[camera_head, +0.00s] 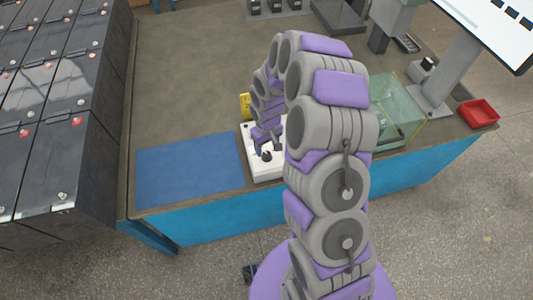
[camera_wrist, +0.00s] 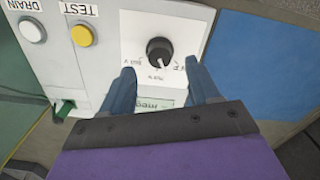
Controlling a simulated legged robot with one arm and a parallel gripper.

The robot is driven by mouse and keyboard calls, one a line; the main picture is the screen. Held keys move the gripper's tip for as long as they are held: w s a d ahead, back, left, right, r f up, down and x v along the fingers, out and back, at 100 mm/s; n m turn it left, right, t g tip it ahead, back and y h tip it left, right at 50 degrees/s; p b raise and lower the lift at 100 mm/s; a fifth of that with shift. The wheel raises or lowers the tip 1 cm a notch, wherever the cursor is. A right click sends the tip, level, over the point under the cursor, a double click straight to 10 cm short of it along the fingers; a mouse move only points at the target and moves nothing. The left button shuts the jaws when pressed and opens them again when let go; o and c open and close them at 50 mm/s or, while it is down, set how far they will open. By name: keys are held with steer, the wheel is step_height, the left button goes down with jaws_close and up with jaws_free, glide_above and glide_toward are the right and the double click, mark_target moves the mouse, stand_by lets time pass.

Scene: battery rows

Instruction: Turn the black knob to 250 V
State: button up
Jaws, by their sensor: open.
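The black knob (camera_wrist: 160,50) sits on a white panel (camera_wrist: 122,20) in the wrist view, with a white pointer line and a printed scale around it that is too small to read surely. In the head view the knob (camera_head: 266,156) shows on the white box (camera_head: 262,172) at the bench's front edge. My gripper (camera_wrist: 158,78) is open, its two blue-grey fingers apart, just short of the knob and on either side of its line. Nothing is between the fingers. A greenish display (camera_wrist: 153,104) shows partly between the fingers. In the head view my arm hides the box's right part.
A yellow button (camera_wrist: 82,35) marked TEST and a white button (camera_wrist: 32,31) marked DRAIN are beside the knob. A blue mat (camera_head: 190,168) lies left of the box. A glass-walled tank (camera_head: 400,110) and a red tray (camera_head: 478,113) stand right. Black batteries (camera_head: 45,150) fill the far left.

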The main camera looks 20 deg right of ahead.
mark_target(267, 153)
steer(key=shift+f+b, duration=0.35)
steer(key=shift+f, duration=2)
steer(key=c, duration=1)
steer(key=shift+c, duration=0.2)
steer(key=m+p, duration=0.2)
steer(key=m, duration=0.1)
steer(key=shift+r+m, duration=0.1)
steer(key=shift+m, duration=0.2)
steer(key=shift+m+p, duration=0.4)
steer(key=shift+m, duration=0.6)
